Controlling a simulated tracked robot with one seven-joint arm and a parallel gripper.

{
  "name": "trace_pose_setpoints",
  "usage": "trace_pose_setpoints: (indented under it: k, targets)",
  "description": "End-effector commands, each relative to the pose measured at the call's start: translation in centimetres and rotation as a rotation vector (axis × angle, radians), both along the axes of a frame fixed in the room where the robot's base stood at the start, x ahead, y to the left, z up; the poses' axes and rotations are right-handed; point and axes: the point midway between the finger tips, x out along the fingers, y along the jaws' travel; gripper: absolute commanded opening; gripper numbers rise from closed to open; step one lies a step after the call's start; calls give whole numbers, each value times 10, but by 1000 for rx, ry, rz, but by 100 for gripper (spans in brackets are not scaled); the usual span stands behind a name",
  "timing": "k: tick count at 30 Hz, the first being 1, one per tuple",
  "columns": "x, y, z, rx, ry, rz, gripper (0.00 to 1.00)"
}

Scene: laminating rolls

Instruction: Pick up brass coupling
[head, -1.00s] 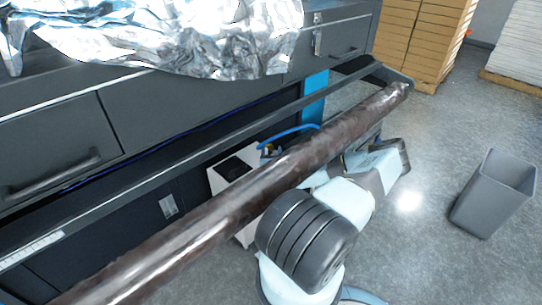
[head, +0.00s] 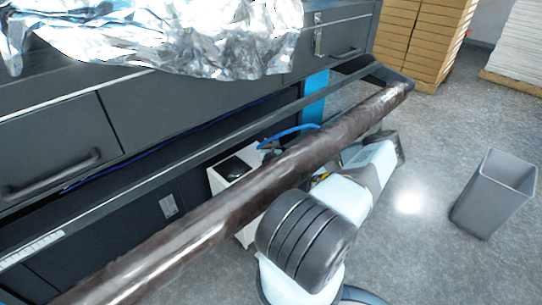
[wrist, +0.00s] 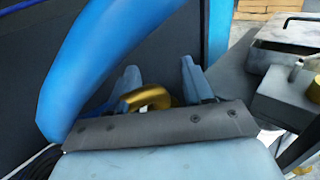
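A curved, gold-coloured brass coupling (wrist: 152,97) shows in the wrist view, low between the fingers of my gripper (wrist: 161,78) and nearer the left finger. Its lower part is hidden behind the gripper's dark front plate. The fingers are spread wide, and a gap shows between the coupling and the right finger. I cannot tell whether the left finger touches it. In the head view the brown roll hides my gripper, and I cannot make out the coupling clearly there.
A thick blue hose (wrist: 95,62) arcs close on the left in the wrist view; it also shows in the head view (head: 290,131). Grey metal blocks (wrist: 285,92) stand at right. A grey bin (head: 492,195) stands on open floor.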

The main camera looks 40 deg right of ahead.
Motion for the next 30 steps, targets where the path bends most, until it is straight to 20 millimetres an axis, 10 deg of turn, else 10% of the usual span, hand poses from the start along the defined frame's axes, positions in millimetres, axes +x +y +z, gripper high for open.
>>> trace_pose_setpoints:
  k: [15, 30]
  targets:
    - [0, 0, 0, 0, 0, -1, 1]
    - [-1, -1, 3, -1, -1, -1, 0]
